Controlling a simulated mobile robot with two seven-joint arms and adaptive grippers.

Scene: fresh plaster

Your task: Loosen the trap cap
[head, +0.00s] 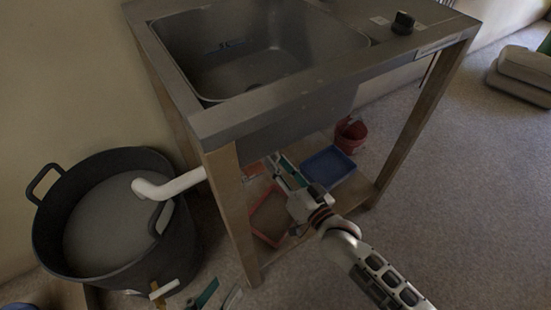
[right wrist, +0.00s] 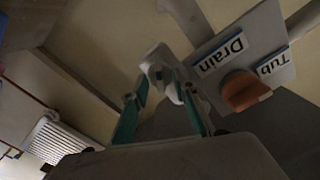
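In the right wrist view, a small white plastic piece (right wrist: 158,66), seemingly the trap cap, sits at my right gripper's tips. My right gripper (right wrist: 162,80) has its teal fingers apart on either side of it; whether they touch it is unclear. In the head view, my right gripper (head: 283,172) reaches under the sink (head: 270,110), its tips partly hidden by the frame and basin. The trap cannot be made out there. My left gripper (head: 219,297) shows at the bottom edge, its two fingers apart and nothing visible between them.
A wooden stand leg (head: 232,215) is left of my right arm. A dark tub (head: 60,225) stands left, with a white pipe (head: 170,186) over it. A blue tray (head: 328,167) and red bucket (head: 350,135) are beneath the sink. An orange valve handle (right wrist: 243,91) is near the right gripper.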

